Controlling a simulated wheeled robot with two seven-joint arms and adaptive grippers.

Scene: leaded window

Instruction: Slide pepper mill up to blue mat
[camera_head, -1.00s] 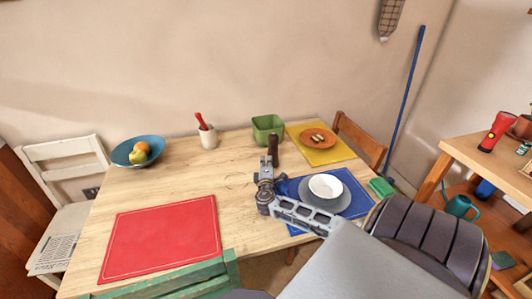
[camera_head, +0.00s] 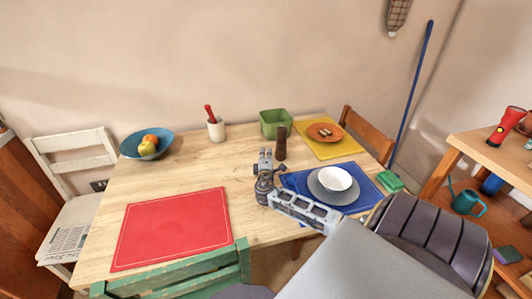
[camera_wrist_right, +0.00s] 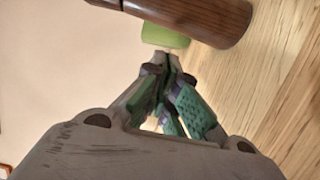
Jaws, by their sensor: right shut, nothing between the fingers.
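The pepper mill (camera_head: 281,143) is a dark brown cylinder standing upright on the table. It stands just beyond the far left corner of the blue mat (camera_head: 292,182), with a small strip of bare wood between them. My right gripper (camera_head: 265,154) is shut and empty, left of the mill and apart from it in the head view. In the right wrist view, the shut fingertips (camera_wrist_right: 168,57) are below the brown mill (camera_wrist_right: 195,14), which crosses the top of the picture. My left gripper is out of view.
A grey plate with a white bowl (camera_head: 335,178) sits on the blue mat. A green box (camera_head: 275,122) and a yellow mat (camera_head: 320,150) with an orange plate are behind the mill. A red mat (camera_head: 172,228) lies at the left. The table's middle left is clear.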

